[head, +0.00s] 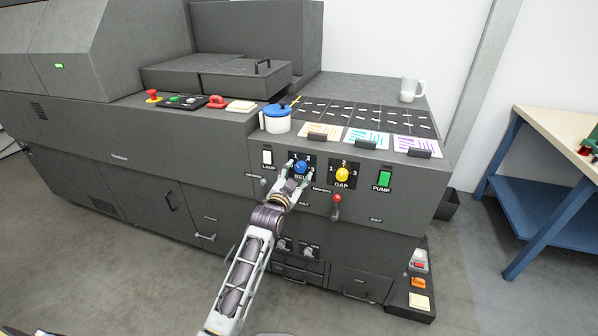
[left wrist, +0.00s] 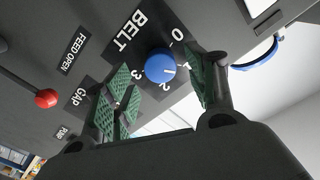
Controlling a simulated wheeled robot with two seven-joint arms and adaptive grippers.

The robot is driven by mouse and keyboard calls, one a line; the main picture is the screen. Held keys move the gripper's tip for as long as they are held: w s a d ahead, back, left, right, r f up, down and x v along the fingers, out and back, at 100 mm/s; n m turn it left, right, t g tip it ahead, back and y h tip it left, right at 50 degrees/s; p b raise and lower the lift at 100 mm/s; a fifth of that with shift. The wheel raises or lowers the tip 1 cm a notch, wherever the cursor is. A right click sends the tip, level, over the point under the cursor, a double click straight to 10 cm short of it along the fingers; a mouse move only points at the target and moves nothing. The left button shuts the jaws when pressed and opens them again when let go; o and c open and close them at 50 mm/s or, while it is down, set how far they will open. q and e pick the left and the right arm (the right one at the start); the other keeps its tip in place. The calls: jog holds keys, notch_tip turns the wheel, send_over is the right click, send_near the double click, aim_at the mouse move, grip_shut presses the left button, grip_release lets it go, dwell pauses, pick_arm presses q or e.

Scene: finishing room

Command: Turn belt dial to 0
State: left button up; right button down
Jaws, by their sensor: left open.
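The belt dial is a blue round knob (head: 300,167) on the dark front panel of the machine. In the left wrist view the blue dial (left wrist: 158,64) sits below the BELT label, with 0, 2 and 3 readable around it. A short white mark on its face points to the right, between the 0 and 2 sides; the number there is hidden. My left gripper (head: 294,179) is open in front of the dial. In the left wrist view its green-padded fingers (left wrist: 160,85) are on either side of the knob, and contact cannot be told.
The yellow gap dial (head: 342,174), green pump switch (head: 384,179) and white lamp switch (head: 267,157) flank the belt dial. A red-knobbed lever (head: 337,199) projects below, right of my gripper. A blue-lidded pot (head: 277,121) stands on the ledge above.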

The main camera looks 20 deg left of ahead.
aim_at(301, 167)
pick_arm(q)
jog(key=shift+w+d, duration=0.1)
jog(key=shift+w, duration=1.25)
jog(key=c, duration=1.1)
